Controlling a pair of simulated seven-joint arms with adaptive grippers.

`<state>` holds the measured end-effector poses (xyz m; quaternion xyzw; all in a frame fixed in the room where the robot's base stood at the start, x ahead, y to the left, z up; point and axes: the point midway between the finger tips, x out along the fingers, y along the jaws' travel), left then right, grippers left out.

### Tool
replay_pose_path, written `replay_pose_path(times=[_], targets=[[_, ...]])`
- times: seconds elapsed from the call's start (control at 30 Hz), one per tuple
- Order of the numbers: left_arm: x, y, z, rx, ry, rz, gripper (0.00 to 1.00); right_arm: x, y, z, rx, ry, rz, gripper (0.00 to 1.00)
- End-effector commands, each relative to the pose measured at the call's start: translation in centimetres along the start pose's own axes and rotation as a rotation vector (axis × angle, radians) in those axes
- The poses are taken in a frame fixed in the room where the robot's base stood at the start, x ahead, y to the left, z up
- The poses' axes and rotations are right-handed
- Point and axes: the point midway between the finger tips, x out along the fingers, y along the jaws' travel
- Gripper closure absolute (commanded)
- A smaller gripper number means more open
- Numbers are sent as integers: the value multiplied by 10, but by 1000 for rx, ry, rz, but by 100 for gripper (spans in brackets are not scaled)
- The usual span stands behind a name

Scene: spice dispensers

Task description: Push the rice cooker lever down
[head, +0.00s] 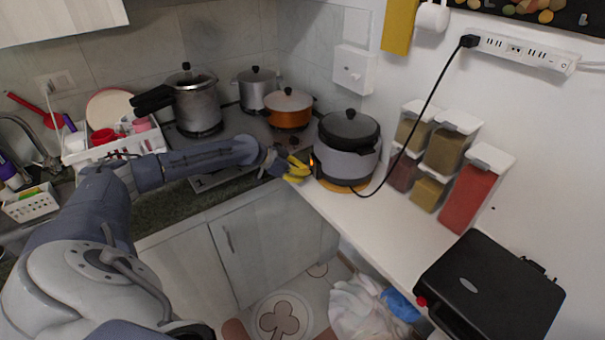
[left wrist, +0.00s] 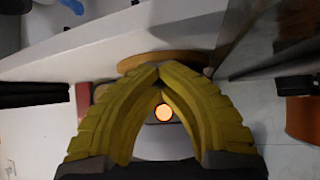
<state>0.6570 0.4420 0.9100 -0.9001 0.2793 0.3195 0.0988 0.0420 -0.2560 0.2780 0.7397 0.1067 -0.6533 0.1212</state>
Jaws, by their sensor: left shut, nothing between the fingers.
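The rice cooker (head: 344,163), grey with a black lid, stands on the white counter by the wall. An orange light glows on its left side in the head view (head: 311,161). My left gripper (head: 304,172) has yellow fingers and is at that side of the cooker, close to the light. In the left wrist view its fingertips (left wrist: 159,72) meet, and the orange light (left wrist: 163,112) shows through the gap between the fingers. The lever cannot be made out, and the fingers cover much of the cooker front there. I cannot tell whether they touch it. My right gripper is not in view.
The cooker rests on a round tan mat (left wrist: 135,62). An orange pot (head: 288,112) and other pots stand on the stove behind. Spice dispensers (head: 470,185) hang right of the cooker, and its black cord (head: 425,110) runs up to a power strip. Counter in front is clear.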

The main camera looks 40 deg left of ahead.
Motion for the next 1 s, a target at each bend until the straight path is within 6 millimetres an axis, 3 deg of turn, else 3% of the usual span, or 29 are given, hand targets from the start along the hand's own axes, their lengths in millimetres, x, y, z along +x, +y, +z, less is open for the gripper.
replay_pose_path(times=[0.03, 0.4, 0.77, 1.0], targets=[[0, 1, -6, -1, 12, 2, 96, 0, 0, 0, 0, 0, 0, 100], [0, 0, -3, 0, 6, 0, 55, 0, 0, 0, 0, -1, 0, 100], [-7, -1, -1, 0, 2, -1, 55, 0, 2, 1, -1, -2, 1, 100], [-42, -1, -1, 2, 1, -2, 55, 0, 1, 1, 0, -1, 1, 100]])
